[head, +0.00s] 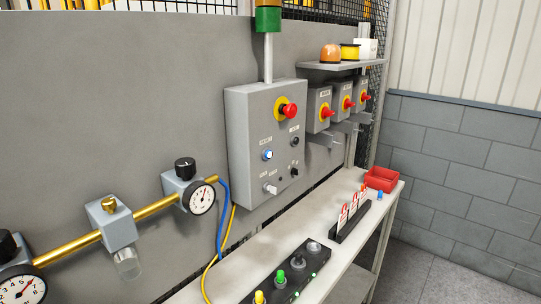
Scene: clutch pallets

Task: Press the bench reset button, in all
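A grey control box (256,140) is mounted on the grey wall panel above the bench. On its face are a red mushroom button on a yellow ring (288,110), a lit blue-white button (267,154), a switch with a pale handle (270,188) and small dark knobs (294,142). Their labels are too small to read, so I cannot tell for sure which is the reset button. On the bench (225,292), a black strip (290,275) carries a yellow, a green and a grey knob or button. Neither of my grippers shows.
Red-handled grey switch boxes (320,110) hang right of the control box under a shelf (340,66). A brass pipe (150,210) with gauges (200,198) runs at left. Blue and yellow hoses hang beside it. A red tray (381,179) and a tag rack (350,220) stand on the bench.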

